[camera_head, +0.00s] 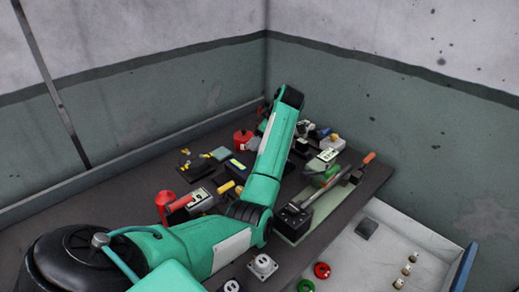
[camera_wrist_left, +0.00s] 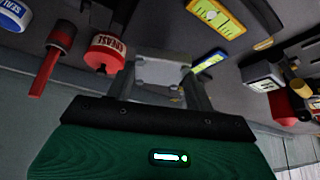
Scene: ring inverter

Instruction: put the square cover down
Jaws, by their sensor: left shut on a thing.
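My left gripper (camera_wrist_left: 160,88) shows in the left wrist view, shut on a light grey, flat, square-edged piece that looks like the square cover (camera_wrist_left: 162,73). The piece sits between the two fingers, clear of the red and yellow items around it in the picture. I cannot tell its height above the bench. In the head view my green left arm reaches over the bench to the back corner, and its end hides the fingers and the cover. My right gripper is in neither view.
The dark bench (camera_head: 130,185) is crowded with tools and small parts around my arm. A red canister (camera_head: 242,139) stands near the back. A white tray (camera_head: 425,240) at the right holds a dark square block (camera_head: 366,228) and several small pieces. The bench's left part is clear.

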